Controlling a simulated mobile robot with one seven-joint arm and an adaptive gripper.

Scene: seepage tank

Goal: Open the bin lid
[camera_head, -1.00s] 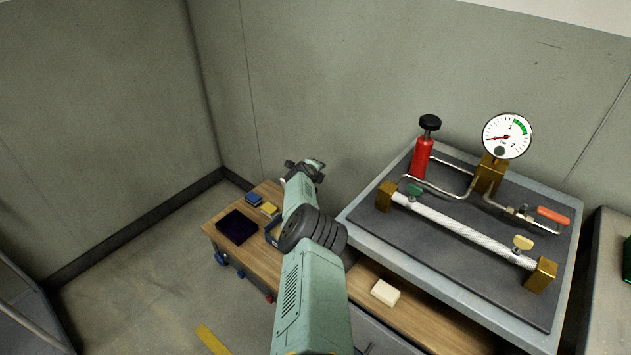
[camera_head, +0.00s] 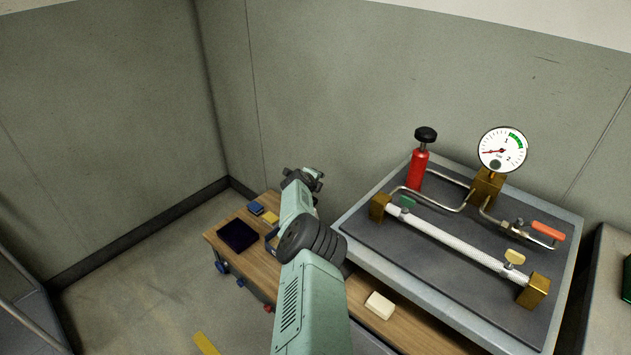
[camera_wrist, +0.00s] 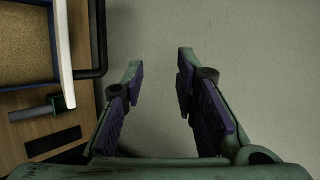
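I cannot make out a bin or a bin lid for certain in either view. My gripper (camera_head: 304,178) is raised over the far end of the wooden bench (camera_head: 265,280), close to the wall, in the head view. In the wrist view my gripper (camera_wrist: 160,65) is open, its purple-padded fingers apart with nothing between them. Bare wall shows beyond the fingers. To their left is a tan panel (camera_wrist: 25,40) inside a dark frame, with a white strip (camera_wrist: 62,50) along it. My arm hides part of the bench.
A dark square tray (camera_head: 238,235), a blue block (camera_head: 256,208) and a yellow block (camera_head: 270,218) are on the bench. A white block (camera_head: 379,305) lies nearer. The seepage tank (camera_head: 440,250), with a red cylinder (camera_head: 418,168) and gauge (camera_head: 503,150), stands right of my arm.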

